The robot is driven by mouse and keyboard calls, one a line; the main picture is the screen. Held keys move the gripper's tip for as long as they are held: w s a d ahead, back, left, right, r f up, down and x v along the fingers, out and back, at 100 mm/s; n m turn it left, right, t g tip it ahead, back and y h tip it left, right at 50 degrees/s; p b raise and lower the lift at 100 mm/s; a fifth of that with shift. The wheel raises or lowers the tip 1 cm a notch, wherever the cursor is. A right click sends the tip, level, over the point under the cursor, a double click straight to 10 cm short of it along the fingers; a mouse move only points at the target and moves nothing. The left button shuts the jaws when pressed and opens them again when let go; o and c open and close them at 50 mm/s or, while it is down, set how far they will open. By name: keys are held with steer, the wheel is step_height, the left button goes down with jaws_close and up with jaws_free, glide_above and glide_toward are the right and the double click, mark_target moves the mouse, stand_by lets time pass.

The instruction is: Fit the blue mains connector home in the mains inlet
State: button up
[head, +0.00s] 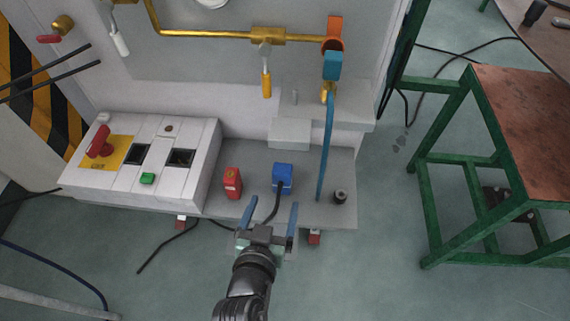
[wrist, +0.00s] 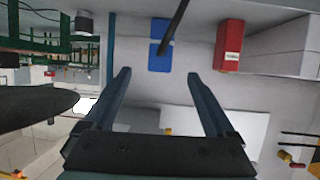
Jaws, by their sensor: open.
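The blue mains connector (head: 283,175) stands on the grey ledge, with a black cable running down from it towards my gripper. In the wrist view the blue connector (wrist: 158,58) shows ahead, between the lines of the fingers, with the cable crossing it. My gripper (head: 272,207) is open and empty, in front of the connector and apart from it. Its two blue fingers (wrist: 158,75) show in the wrist view with nothing between them. The white sloped panel at left has two dark openings, a left one (head: 138,154) and a right one (head: 181,158). I cannot tell which is the mains inlet.
A red block (head: 232,183) stands left of the blue connector. A blue upright pipe (head: 326,145) and a small dark cylinder (head: 340,197) are to the right. The white panel (head: 105,180) carries a red switch (head: 100,142). A green-framed table (head: 445,165) stands further right.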

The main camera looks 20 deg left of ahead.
mark_target(281, 181)
steer(key=b+x, duration=0.2)
steer(key=x, duration=0.9)
steer(key=shift+w+f, duration=0.3)
steer(key=shift+w, duration=0.05)
jaws_close()
